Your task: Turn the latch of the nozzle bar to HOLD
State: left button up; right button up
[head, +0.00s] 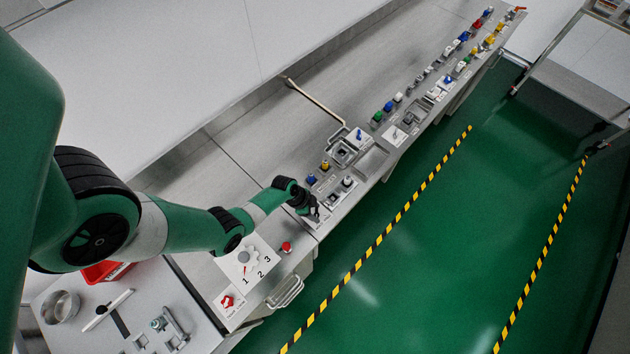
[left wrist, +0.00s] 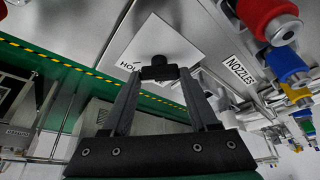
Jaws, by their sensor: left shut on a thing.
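My left gripper (head: 312,213) reaches down to the front of the grey console, just before its edge. In the left wrist view its two black fingers (left wrist: 159,74) close in at a dark latch knob (left wrist: 157,61), and the gripper is shut on it. The knob stands on a white plate (left wrist: 150,36). Part of a printed word beginning "HO" shows beside the knob; the fingers hide the rest. A "NOZZLES" label (left wrist: 241,71) lies to the right of the plate. The latch's exact angle is hard to tell. My right gripper is not in view.
Blue and yellow knobs (head: 325,165) stand just behind my left gripper. A red button (head: 286,247) and a white dial plate numbered 1 to 3 (head: 246,262) lie to its lower left. The green floor (head: 400,270) right of the console is clear.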

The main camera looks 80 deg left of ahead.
pick_arm(q)
jog(key=o, duration=1.4)
